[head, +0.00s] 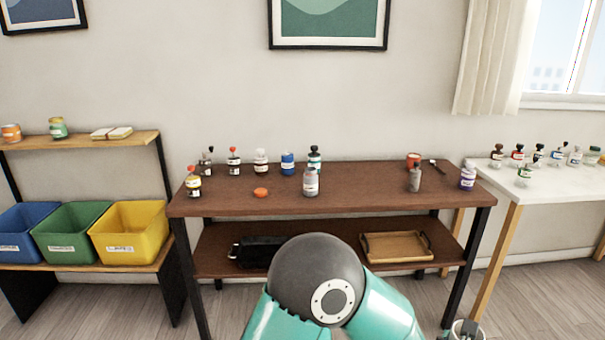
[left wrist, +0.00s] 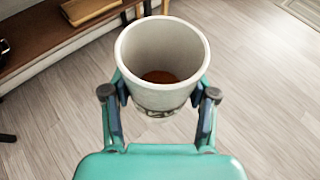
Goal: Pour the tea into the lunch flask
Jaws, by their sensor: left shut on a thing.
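My left gripper (left wrist: 160,103) is shut around a pale grey cup (left wrist: 160,100), one finger on each side. The cup's open mouth faces the wrist camera, and reddish-brown tea (left wrist: 160,77) shows at its bottom. In the head view part of the cup (head: 466,328) shows at the lower right edge, low in front of the shelf table. A small blue container (head: 287,163) and an orange one (head: 413,160) stand on the brown tabletop; I cannot tell which, if either, is the lunch flask. My right gripper is not in view.
The tabletop's centre right is clear. A white table (head: 560,187) stands right.

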